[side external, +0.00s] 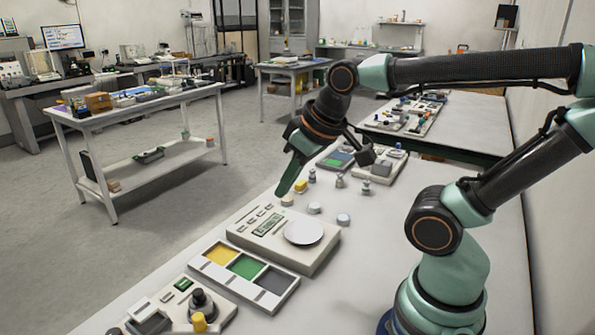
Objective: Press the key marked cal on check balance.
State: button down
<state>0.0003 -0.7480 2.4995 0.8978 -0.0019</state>
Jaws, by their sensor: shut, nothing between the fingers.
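The check balance (318,262) is a cream box on the near table, with a round white pan (303,231) on its right part. The key markings are too small to read, so I cannot tell which one is cal. My gripper (284,190) is shut and empty. It points down, above and beyond the far side of the balance, apart from the keys.
A tray with yellow, green and grey compartments (213,273) lies in front of the balance. A device with a dark knob (201,302) is nearer still. Several small weights and discs (343,219) stand behind the balance. Bare tabletop (385,240) lies to its right.

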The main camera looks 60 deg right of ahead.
jog(key=w+d+f+n+t, duration=0.25)
jog(key=w+d, duration=0.25)
jog(key=w, duration=0.6)
jog(key=n+h, duration=0.2)
jog(key=n, duration=0.1)
send_over(251, 220)
jog(key=s, duration=0.1)
notch_tip(251, 220, down, 8)
jog(key=shift+d+t, duration=0.15)
jog(key=shift+t, duration=0.2)
jog(key=shift+f, duration=4.35)
jog(key=shift+s+f, duration=0.1)
jog(key=shift+f, duration=0.05)
jog(key=shift+f, duration=0.3)
